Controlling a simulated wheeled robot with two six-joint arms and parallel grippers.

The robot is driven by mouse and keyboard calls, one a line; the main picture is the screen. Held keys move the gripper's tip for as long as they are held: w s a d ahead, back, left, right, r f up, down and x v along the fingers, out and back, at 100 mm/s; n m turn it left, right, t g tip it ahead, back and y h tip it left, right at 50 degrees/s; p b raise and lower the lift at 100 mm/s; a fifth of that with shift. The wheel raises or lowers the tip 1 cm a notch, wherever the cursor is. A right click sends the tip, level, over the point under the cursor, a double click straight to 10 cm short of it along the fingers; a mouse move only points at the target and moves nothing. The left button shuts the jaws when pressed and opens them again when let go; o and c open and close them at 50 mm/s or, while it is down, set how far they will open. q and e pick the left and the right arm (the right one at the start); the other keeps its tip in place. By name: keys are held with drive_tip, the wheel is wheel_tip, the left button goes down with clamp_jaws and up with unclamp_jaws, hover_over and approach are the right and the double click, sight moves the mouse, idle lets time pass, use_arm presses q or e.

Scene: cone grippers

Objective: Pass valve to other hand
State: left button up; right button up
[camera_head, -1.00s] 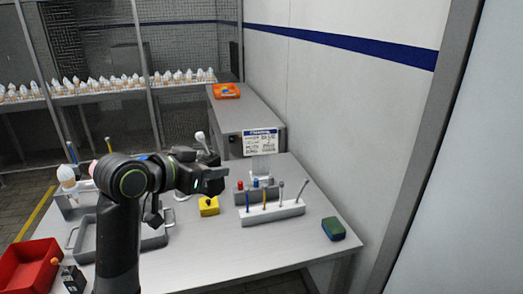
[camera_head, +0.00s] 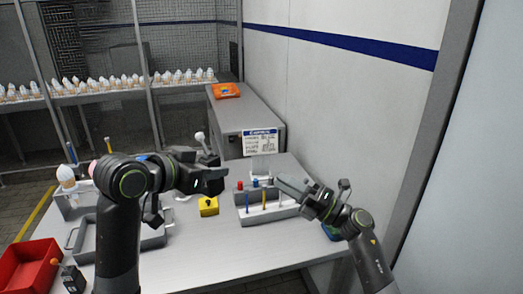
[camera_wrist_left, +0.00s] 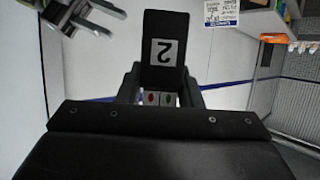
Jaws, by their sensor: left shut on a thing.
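The valve appears to be the black block (camera_wrist_left: 165,25) with a white label "2" in the left wrist view. It sits between the fingers of my left gripper (camera_wrist_left: 160,88), which is shut on it. A red and a green dot show just below it. In the head view my left gripper (camera_head: 218,181) is held above the table, pointing right, and the dark block is hard to tell apart from its fingers. My right gripper (camera_head: 283,184) is above the table's right side, pointing left toward the left one, with a gap between them. Its finger opening is unclear.
On the table (camera_head: 235,258) are a white rack (camera_head: 268,214) with upright tools, a yellow block (camera_head: 208,206), a grey tray (camera_head: 150,243) and a partly hidden green-blue block (camera_head: 329,232). A red bin (camera_head: 28,264) stands at the left. A sign (camera_head: 262,142) stands behind.

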sight(206, 148)
drive_tip(key=s+a+r+n+g+h, duration=0.1)
drive_tip(key=s+a+r+n+g, duration=0.25)
drive_tip(key=r+n, duration=0.3)
drive_tip(key=s+a+r+n+g+h, duration=0.1)
drive_tip(key=s+a+r+n+g, duration=0.25)
drive_tip(key=r+n, duration=0.3)
drive_tip(key=w+a, duration=0.1)
drive_tip(key=a, duration=0.6)
drive_tip(key=w+a, duration=0.1)
drive_tip(key=a, duration=0.3)
drive_tip(key=shift+w+a, duration=0.15)
drive_tip(key=shift+w, duration=0.15)
clamp_jaws()
use_arm(q)
drive_tip(key=o, duration=1.1)
drive_tip(key=shift+a, duration=0.1)
